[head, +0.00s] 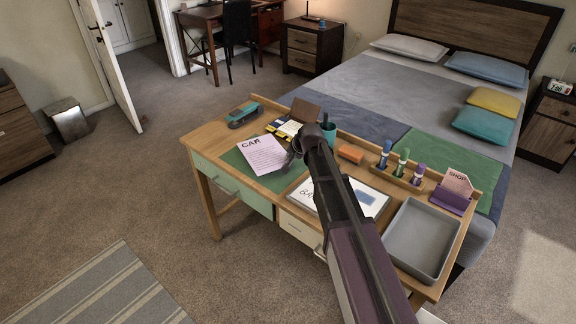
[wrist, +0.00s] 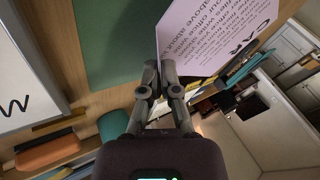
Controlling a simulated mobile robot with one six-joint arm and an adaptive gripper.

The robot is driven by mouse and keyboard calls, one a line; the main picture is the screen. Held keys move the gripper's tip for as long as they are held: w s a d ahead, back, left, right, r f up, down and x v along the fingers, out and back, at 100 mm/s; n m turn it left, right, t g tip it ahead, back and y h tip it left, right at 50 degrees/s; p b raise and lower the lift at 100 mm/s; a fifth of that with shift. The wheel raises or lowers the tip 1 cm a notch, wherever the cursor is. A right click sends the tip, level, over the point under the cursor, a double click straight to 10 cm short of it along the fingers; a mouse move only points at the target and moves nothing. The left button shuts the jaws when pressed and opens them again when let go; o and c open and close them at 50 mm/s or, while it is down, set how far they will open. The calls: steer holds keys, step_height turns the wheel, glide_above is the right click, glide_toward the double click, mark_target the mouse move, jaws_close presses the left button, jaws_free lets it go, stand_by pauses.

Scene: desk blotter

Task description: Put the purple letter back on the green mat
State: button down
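The purple letter (head: 262,154) is a pale lilac sheet headed "CAR". In the wrist view the letter (wrist: 212,35) rises to the right of the fingertips, its edge between them. My gripper (head: 292,157) is at the letter's right side in the head view; the fingers (wrist: 159,78) are closed on its edge. The green mat (head: 276,181) lies on the desk at the left, under and around the letter in the head view. The mat also shows in the wrist view (wrist: 115,45). The letter is tilted above the mat; whether it touches is hidden.
A framed white board (head: 371,198) lies right of the mat, partly behind my arm. A grey tray (head: 418,240), a purple holder with a SHOP card (head: 457,182), markers in a rack, an orange block (head: 351,153), a teal cup and a stapler (head: 243,115) occupy the desk.

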steer(key=shift+w+f+b, duration=0.1)
steer(key=shift+f+b, duration=0.4)
steer(key=shift+f, duration=0.05)
steer(key=shift+f+b, duration=1.25)
steer(key=c, duration=1.1)
jaws_free()
steer(key=shift+p+v, duration=1.2)
steer(key=shift+v, duration=0.25)
steer(key=p+v, duration=0.7)
steer(key=v, duration=0.2)
steer(key=shift+r+p, duration=0.15)
steer(key=shift+p, duration=0.2)
